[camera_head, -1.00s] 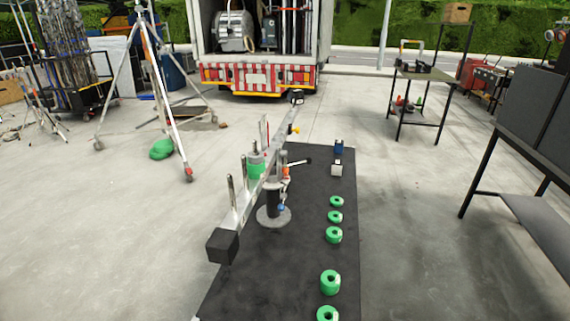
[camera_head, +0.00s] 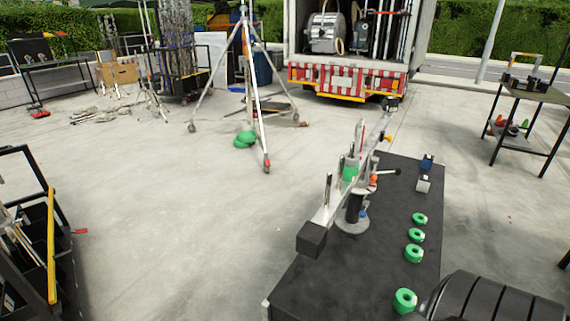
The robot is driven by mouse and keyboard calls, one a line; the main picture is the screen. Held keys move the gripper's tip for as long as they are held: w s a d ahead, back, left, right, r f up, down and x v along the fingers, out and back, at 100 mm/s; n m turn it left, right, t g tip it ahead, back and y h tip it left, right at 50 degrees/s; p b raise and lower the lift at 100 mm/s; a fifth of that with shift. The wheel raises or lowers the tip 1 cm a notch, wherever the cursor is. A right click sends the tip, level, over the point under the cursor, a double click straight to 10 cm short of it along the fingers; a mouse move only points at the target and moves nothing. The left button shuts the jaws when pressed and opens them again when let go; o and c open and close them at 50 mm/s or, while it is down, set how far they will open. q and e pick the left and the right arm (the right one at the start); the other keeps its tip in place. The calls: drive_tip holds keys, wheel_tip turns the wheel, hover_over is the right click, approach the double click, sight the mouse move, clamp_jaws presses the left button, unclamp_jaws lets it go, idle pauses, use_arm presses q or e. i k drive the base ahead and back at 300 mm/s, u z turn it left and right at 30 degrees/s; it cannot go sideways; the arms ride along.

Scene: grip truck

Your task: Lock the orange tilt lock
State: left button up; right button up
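The crane-like arm with a black block (camera_head: 312,239) at its near end lies over a round-based stand (camera_head: 353,222) on a black-topped table (camera_head: 300,284). A small orange part, which looks like the orange tilt lock (camera_head: 374,180), sits at the head of the stand, beside a black-tipped handle (camera_head: 390,172). Its exact position, locked or not, is too small to tell. A second yellow-orange knob (camera_head: 386,138) is farther along the arm. Neither of my grippers is in view. A dark ribbed part at the bottom right looks like my own arm.
Several green rings (camera_head: 413,253) lie along the table's right side, with a blue and grey piece (camera_head: 425,174) behind them. A tripod (camera_head: 250,90) stands left of the table. A dark cart with a yellow bar (camera_head: 51,245) is at far left.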

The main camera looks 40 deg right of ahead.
sight(373, 176)
drive_tip(key=u, duration=1.2)
drive_tip(key=k, duration=0.95)
drive_tip(key=z, duration=1.5)
